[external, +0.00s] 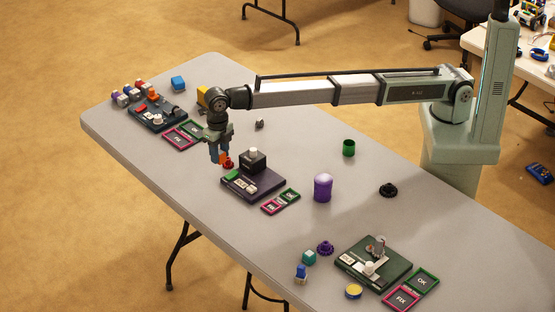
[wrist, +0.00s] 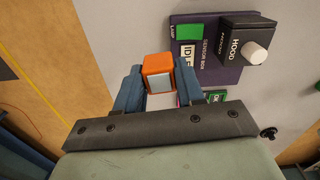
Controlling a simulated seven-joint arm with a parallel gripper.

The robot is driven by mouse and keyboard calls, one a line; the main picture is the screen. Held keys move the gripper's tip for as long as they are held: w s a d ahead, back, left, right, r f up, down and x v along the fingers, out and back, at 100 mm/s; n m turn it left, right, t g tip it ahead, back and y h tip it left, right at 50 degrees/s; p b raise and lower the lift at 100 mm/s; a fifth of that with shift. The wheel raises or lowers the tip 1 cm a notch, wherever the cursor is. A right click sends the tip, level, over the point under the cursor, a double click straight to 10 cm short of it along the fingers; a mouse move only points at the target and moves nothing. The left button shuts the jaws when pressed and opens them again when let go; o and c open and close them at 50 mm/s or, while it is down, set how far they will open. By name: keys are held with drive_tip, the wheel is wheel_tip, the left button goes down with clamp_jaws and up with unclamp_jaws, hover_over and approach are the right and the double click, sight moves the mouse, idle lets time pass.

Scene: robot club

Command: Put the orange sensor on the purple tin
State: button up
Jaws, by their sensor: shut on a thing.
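The orange sensor (wrist: 158,73), a small orange cube with a grey face, is between the two blue fingers of my gripper (wrist: 160,88) in the wrist view. My gripper is shut on it. In the external view my gripper (external: 219,157) points down at the left end of the sensor box board, with the orange sensor (external: 223,158) partly hidden at its fingertips. The purple tin (external: 323,190), an upright cylinder with a paler rounded top, stands on the table right of the board, well apart from my gripper.
The dark sensor box board (external: 262,188) carries a black hood block (external: 253,160) with a white knob. A green cup (external: 348,148) and a black gear (external: 388,190) stand near the purple tin. A green board (external: 372,262) lies nearer. Table between board and cup is mostly clear.

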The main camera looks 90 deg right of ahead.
drive_tip(key=s+a+r+n, duration=0.1)
drive_tip(key=s+a+r, duration=0.3)
drive_tip(key=s+a, duration=0.45)
drive_tip(key=r+n, duration=0.2)
hover_over(324, 179)
drive_tip(key=shift+f, duration=5.05)
drive_tip(key=shift+f, duration=0.15)
drive_tip(key=o, duration=1)
